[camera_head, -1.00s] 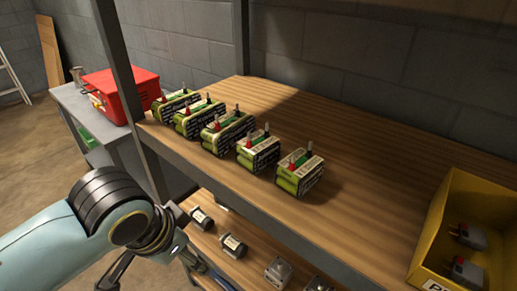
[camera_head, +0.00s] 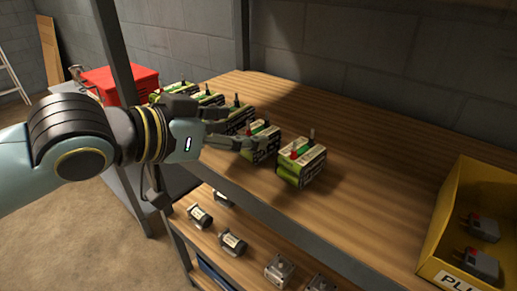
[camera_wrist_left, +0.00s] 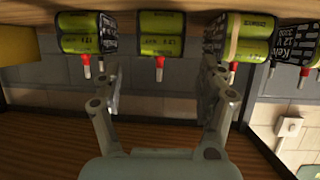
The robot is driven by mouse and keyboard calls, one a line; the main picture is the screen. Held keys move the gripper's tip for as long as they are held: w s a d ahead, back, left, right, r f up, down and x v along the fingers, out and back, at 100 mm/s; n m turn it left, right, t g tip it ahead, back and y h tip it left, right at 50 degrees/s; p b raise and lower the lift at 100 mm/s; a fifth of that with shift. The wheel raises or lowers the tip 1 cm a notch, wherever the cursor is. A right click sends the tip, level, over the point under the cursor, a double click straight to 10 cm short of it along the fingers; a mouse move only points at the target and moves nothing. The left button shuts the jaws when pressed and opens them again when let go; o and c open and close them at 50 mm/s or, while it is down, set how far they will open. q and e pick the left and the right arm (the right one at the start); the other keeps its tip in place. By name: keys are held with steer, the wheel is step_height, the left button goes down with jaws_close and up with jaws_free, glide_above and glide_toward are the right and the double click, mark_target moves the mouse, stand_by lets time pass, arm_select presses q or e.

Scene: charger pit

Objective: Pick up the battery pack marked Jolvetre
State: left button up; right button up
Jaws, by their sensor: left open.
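Several green battery packs with black-and-white labels and red and dark terminals stand in a row on the wooden shelf. The nearest pack (camera_head: 303,165) is at the right end, the second-nearest (camera_head: 266,146) beside it. My left gripper (camera_head: 240,129) is open and empty, its fingers reaching toward the second-nearest pack and partly covering the row. In the left wrist view, which is upside down, my fingers (camera_wrist_left: 162,95) point at a middle pack (camera_wrist_left: 162,40), with packs on both sides. One label (camera_wrist_left: 299,45) there starts "Kelv"; I cannot read Jolvetre on any pack. My right gripper is out of view.
A yellow bin (camera_head: 440,225) with grey plugs stands at the right of the shelf. A lower shelf (camera_head: 222,263) holds several small parts. A dark shelf post (camera_head: 117,50) rises at the left, near a red box (camera_head: 112,84). Free wood lies behind the packs.

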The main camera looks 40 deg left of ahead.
mark_target(247, 131)
arm_select(q)
steer(key=b+x, duration=0.1)
steer(key=x, duration=0.4)
steer(key=shift+w+f+b, duration=0.3)
steer(key=shift+c, duration=0.4)
steer(key=c, duration=1.4)
jaws_close()
steer(key=shift+r, duration=0.1)
